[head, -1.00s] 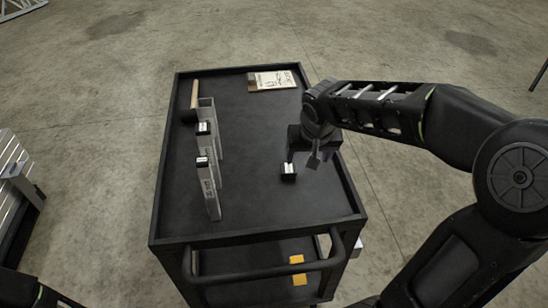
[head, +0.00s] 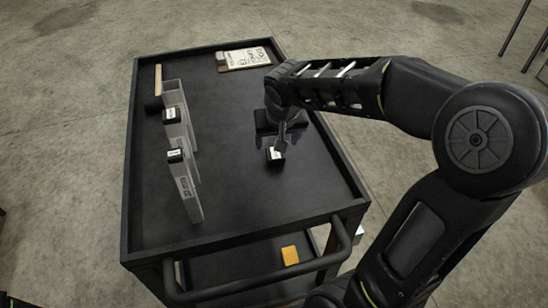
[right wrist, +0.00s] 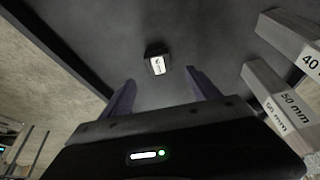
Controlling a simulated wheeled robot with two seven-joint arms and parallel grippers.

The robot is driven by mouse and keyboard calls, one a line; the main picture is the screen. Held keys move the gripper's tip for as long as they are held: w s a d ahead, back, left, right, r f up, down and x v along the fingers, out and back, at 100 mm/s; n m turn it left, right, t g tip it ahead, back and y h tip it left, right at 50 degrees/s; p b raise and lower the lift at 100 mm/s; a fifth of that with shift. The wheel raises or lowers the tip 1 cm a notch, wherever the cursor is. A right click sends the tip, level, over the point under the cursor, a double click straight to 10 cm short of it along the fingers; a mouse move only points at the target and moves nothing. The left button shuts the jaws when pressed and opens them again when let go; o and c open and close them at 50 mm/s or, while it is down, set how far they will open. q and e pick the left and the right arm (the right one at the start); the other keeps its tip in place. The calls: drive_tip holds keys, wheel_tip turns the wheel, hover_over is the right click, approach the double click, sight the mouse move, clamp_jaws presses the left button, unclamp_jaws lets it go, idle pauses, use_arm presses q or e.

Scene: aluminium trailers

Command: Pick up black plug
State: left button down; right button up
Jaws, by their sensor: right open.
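A black plug with a white label (head: 275,155) lies on the black cart top, right of the middle. My right gripper (head: 272,140) is over the cart beside the plug in the head view. In the right wrist view the plug (right wrist: 157,64) lies beyond the two open fingertips (right wrist: 160,85), roughly centred between them, with nothing held. Two more black plugs with white labels (head: 171,114) (head: 176,155) sit at the aluminium profiles on the left of the cart. My left gripper is not in view.
The cart (head: 240,205) has a raised rim. A hammer (head: 157,85) and a clipboard (head: 245,58) lie farther back. A yellow item (head: 290,255) is on the lower shelf.

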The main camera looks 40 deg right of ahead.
sight(276, 153)
drive_tip(key=shift+x, duration=1.4)
drive_tip(key=p+x, duration=0.1)
drive_tip(key=x, duration=0.4)
drive_tip(key=shift+s+d+f, duration=0.15)
drive_tip(key=shift+c, duration=0.3)
drive_tip(key=c, duration=1.4)
